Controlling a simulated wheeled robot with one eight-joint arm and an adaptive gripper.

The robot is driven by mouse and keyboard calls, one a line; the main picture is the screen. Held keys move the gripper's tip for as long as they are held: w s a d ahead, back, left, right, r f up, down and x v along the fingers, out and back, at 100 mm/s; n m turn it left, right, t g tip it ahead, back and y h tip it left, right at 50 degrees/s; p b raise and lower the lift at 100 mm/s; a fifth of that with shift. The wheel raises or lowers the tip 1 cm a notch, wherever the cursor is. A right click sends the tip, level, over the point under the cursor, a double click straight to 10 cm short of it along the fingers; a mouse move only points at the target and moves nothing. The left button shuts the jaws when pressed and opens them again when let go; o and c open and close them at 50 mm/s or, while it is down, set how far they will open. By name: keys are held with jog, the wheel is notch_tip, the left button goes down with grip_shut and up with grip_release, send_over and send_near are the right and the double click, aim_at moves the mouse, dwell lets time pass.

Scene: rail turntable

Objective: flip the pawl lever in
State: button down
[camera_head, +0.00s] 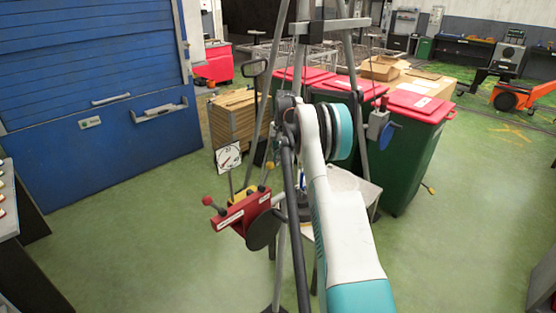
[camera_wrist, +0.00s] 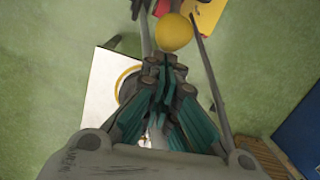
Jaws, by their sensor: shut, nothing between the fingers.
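A red labelled bracket (camera_head: 243,211) stands left of my arm in the head view, with a dark disc (camera_head: 263,230) at its lower right. A lever with a red knob (camera_head: 207,200) sticks out at its left. A yellow ball knob (camera_head: 270,166) stands above it. I cannot tell which lever is the pawl lever. In the wrist view my gripper (camera_wrist: 165,64) is shut and empty. A yellow ball (camera_wrist: 174,32) shows just beyond the fingertips; I cannot tell if they touch. In the head view my arm hides the fingertips.
A white plate (camera_wrist: 101,88) with a yellow ring lies below the gripper. A dial (camera_head: 228,157) stands behind the bracket. Tall grey poles rise around the arm. Green bins with red lids (camera_head: 408,150) stand behind at right. Green floor is open at the left and right.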

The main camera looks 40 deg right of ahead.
jog(key=shift+a+r+h, duration=0.3)
jog(key=shift+a+h, duration=0.05)
jog(key=shift+h, duration=0.15)
jog(key=s+a+r+h+b, duration=0.1)
jog(key=a+r+h+b, duration=0.1)
jog(key=a+h, duration=0.6)
jog(key=a, duration=0.5)
jog(key=shift+r+t+h, duration=0.3)
jog(key=shift+s+a+f, duration=0.1)
jog(key=shift+f, duration=0.05)
dwell(0.4)
